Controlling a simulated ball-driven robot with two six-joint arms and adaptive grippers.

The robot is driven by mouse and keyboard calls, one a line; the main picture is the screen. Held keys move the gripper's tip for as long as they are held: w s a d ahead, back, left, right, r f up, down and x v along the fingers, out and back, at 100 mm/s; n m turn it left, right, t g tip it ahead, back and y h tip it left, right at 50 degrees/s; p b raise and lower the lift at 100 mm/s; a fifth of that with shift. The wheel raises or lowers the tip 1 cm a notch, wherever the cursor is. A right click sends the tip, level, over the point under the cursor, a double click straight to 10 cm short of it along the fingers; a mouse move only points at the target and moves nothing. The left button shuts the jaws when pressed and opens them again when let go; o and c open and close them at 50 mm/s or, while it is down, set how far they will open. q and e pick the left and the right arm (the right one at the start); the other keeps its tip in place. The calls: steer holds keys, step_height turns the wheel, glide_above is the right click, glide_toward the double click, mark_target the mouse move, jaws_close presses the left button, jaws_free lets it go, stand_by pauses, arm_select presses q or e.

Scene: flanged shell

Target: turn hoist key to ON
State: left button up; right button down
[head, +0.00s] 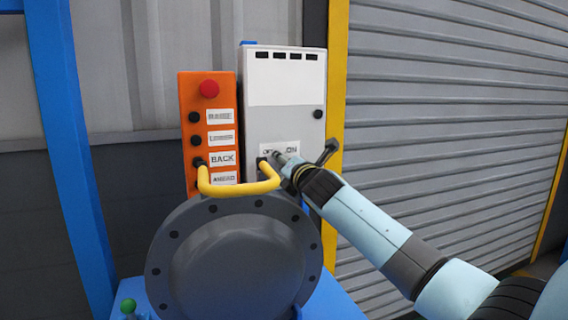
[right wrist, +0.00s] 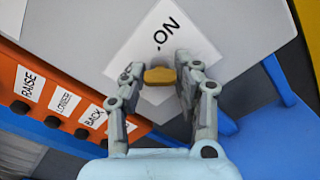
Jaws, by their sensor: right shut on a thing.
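The hoist key (right wrist: 159,75) is a small orange-yellow piece on the grey cabinet (head: 285,115), in front of a white label (right wrist: 165,40) that reads ON. In the right wrist view the key lies crosswise between the fingertips of my right gripper (right wrist: 159,72), which is shut on it. In the head view my right gripper (head: 275,160) reaches in from the right to the cabinet's lower front, and the key cannot be made out there. Part of the label (head: 282,149) shows beside the gripper. My left gripper is not in view.
An orange button panel (head: 208,130) with a red button stands left of the cabinet. A yellow handle (head: 240,188) and a large grey flanged shell (head: 232,260) are just below. A yellow post (head: 335,100) and roller shutter are at the right.

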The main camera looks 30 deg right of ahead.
steer(key=shift+m, duration=0.3)
steer(key=m, duration=0.3)
steer(key=shift+m, duration=0.3)
steer(key=m+b, duration=0.1)
steer(key=m, duration=0.3)
steer(key=shift+m, duration=0.3)
steer(key=m+b, duration=0.1)
steer(key=m, duration=0.3)
steer(key=shift+b, duration=0.35)
steer(key=shift+m+b, duration=0.7)
steer(key=shift+m, duration=1.7)
steer(key=c, duration=1)
jaws_free()
steer(key=shift+o, duration=0.2)
